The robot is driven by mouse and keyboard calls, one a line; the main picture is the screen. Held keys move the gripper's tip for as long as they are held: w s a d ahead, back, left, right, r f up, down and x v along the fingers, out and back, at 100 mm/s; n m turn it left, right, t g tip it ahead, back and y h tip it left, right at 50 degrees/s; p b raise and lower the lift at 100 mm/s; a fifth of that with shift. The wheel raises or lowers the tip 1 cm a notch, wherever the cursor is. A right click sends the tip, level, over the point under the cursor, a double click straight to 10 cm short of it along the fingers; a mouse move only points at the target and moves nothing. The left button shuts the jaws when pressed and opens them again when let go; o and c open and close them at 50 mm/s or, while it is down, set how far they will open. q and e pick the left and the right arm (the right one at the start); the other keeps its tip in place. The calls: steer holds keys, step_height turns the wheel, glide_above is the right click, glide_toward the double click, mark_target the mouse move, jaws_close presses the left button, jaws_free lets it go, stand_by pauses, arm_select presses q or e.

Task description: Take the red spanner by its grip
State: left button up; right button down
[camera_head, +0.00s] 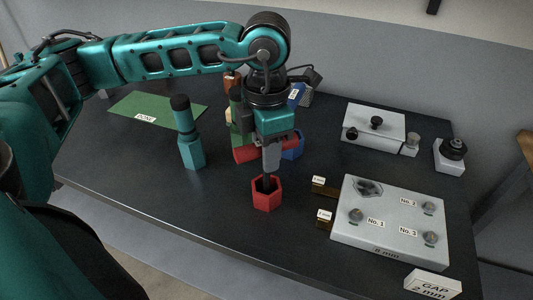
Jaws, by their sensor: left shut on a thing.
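My left gripper (270,170) reaches down from above over the middle of the dark table, its fingers pointing down. Much of the spanner is hidden by the gripper. A red six-sided piece (266,198) with an open, dark top is right below the fingertips. I cannot tell whether it is joined to the red bar. My right gripper is not in view.
A teal spanner (192,150) stands left of the gripper. Green (236,112) and blue (293,147) pieces stand close behind it. A grey plate block (392,252) and a white box (372,121) are at right. A green mat (158,104) lies back left. The front left table is clear.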

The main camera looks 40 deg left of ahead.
arm_select(q)
jaws_close()
steer(key=shift+r, duration=0.15)
